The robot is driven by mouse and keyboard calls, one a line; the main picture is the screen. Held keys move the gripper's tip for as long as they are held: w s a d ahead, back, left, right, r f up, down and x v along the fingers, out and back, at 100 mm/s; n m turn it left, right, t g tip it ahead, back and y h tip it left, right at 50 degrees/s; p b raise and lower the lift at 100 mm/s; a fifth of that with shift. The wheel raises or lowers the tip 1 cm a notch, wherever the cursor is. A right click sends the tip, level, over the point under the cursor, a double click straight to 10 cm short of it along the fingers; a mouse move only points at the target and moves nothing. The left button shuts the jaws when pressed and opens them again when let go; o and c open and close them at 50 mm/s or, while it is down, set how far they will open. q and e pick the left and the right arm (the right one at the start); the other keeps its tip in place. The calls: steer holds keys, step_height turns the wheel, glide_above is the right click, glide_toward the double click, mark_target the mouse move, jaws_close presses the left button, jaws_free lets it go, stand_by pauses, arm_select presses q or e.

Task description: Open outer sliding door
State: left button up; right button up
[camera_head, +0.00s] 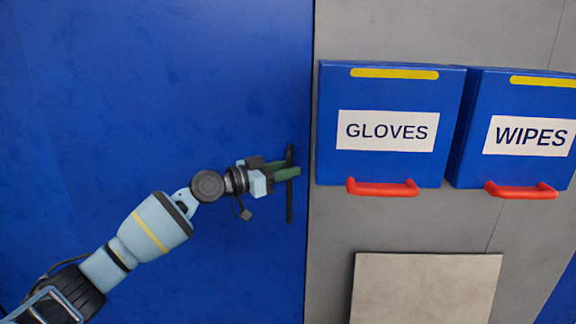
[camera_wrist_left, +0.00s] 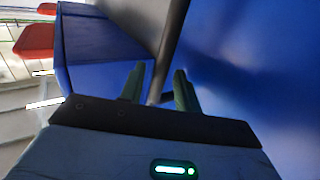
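The blue sliding door (camera_head: 150,90) fills the left of the head view, its right edge against a grey wall panel. A thin black vertical handle (camera_head: 289,210) is near that edge. My left gripper (camera_head: 288,170) is at the upper half of the handle, its green fingers overlapping it. In the left wrist view the fingers (camera_wrist_left: 160,85) stand apart, with the dark handle bar (camera_wrist_left: 168,55) between them and narrow gaps showing on both sides. I cannot tell whether a finger touches the bar. My right gripper is not in view.
To the right, a blue GLOVES box (camera_head: 390,105) and a blue WIPES box (camera_head: 515,115) with red handles stick out from the grey wall (camera_head: 335,240). A pale panel (camera_head: 425,285) is below them. The door face left of my gripper is bare.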

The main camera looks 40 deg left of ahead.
arm_select(q)
steer(key=shift+w+d, duration=0.3)
steer(key=shift+w, duration=0.25)
steer(key=shift+c, duration=0.3)
jaws_close()
